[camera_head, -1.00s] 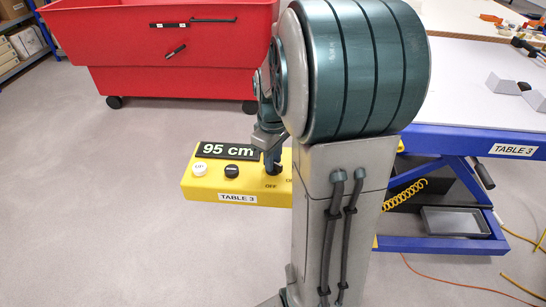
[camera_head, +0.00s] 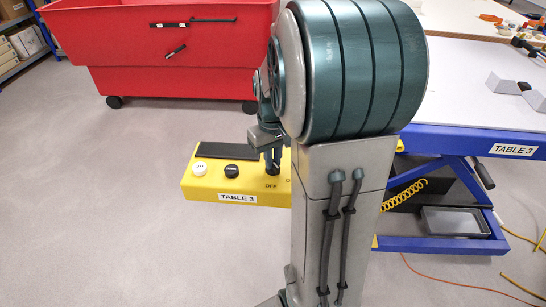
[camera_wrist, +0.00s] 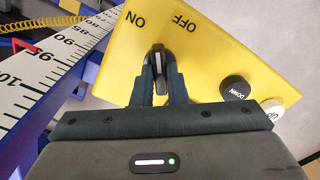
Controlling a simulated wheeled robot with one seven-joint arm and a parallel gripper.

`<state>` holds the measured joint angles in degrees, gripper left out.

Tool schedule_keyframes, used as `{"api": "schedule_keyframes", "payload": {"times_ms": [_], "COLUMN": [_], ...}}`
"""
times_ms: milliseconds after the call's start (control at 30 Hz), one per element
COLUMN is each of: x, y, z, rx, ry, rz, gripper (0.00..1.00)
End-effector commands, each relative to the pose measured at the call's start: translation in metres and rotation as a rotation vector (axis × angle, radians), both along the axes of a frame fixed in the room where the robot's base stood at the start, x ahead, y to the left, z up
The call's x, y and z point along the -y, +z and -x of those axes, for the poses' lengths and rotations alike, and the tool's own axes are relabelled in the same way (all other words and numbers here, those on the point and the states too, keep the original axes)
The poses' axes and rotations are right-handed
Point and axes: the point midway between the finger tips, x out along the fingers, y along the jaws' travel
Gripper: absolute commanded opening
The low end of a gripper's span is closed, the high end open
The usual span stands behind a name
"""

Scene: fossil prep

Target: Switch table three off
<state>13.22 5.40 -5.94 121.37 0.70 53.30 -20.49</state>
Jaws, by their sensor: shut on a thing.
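The yellow control box (camera_head: 200,186) labelled TABLE 3 hangs at the left of the blue table lift. Its display (camera_head: 198,149) is dark and blank. A white UP button (camera_head: 200,167) and a black DOWN button (camera_head: 232,171) sit on its top. In the wrist view my gripper (camera_wrist: 158,70) is shut on the switch lever (camera_wrist: 158,59), a dark lever with a pale strip, between the ON and OFF markings. In the head view the fingers reach down beside the OFF marking, and my arm hides the ON side.
A red wheeled bin (camera_head: 170,70) is behind the box. A white height scale (camera_wrist: 45,75) runs beside it. An orange cable (camera_head: 455,280) lies on the floor at right.

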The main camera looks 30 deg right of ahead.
Motion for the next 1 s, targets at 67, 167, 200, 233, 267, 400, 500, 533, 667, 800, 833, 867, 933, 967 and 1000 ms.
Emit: {"api": "schedule_keyframes", "payload": {"times_ms": [67,167,200,233,267,400,500,533,667,800,833,867,933,967,1000], "x": [0.0004,0.0004,0.0002,0.0002,0.0001,0.0003,0.0005,0.0006,0.0006,0.0005,0.0004,0.0004,0.0004,0.0004,0.0005], "y": [0.0012,0.0013,0.0014,0.0014,0.0014,0.0015,0.0016,0.0016,0.0016,0.0016,0.0017,0.0016,0.0017,0.0016,0.0017], "z": [-0.0005,-0.0005,-0.0006,-0.0006,-0.0006,-0.0006,-0.0006,-0.0005,-0.0006,-0.0008,-0.0008,-0.0008,-0.0009,-0.0009,-0.001], "rx": [0.002,0.002,0.002,0.002,0.002,0.002,0.003,0.003,0.003,0.004,0.004,0.004,0.004,0.004,0.004], "ry": [-0.072,-0.166,-0.202,-0.229,-0.256,-0.371,-0.442,-0.461,-0.531,-0.582,-0.591,-0.598,-0.61,-0.615,-0.62], "rz": [0.001,0.001,0.001,0.001,0.001,0.001,0.001,0.001,0.0,0.0,0.0,0.0,0.0,0.0,0.0], "gripper": [0.0,0.0,0.0,0.0,0.0,0.0,0.0,0.0,0.0,0.0,0.0,0.0,0.0,0.0,0.0]}}
